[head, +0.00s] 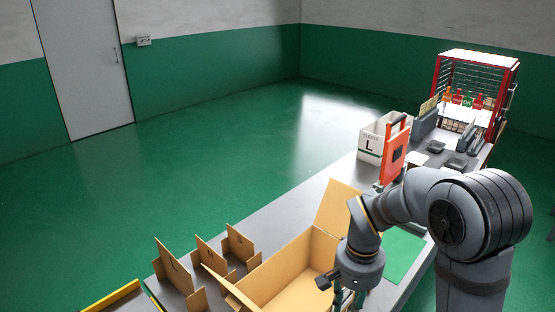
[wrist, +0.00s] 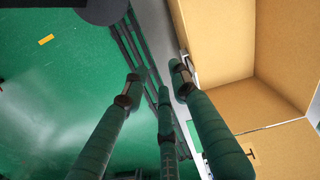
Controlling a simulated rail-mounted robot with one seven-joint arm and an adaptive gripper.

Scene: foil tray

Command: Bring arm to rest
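My arm reaches in from the right of the head view and bends down over the table. My gripper (head: 347,295) hangs at the lower edge of that view, in front of the open cardboard box (head: 318,252). Its lower part is cut off by the frame. In the wrist view my gripper (wrist: 158,82) shows dark green fingers standing apart, with nothing held between them. The open box also fills the right side of the wrist view (wrist: 215,35). The fingers appear beside its edge, over the table side and the floor.
The long grey table (head: 290,207) carries cardboard dividers (head: 172,268), a white bin marked L (head: 371,144), an orange panel (head: 394,152), dark trays (head: 456,162) and a red-framed rack (head: 437,80). A green mat (head: 402,252) lies beside the arm. Green floor (head: 200,170) is clear at left.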

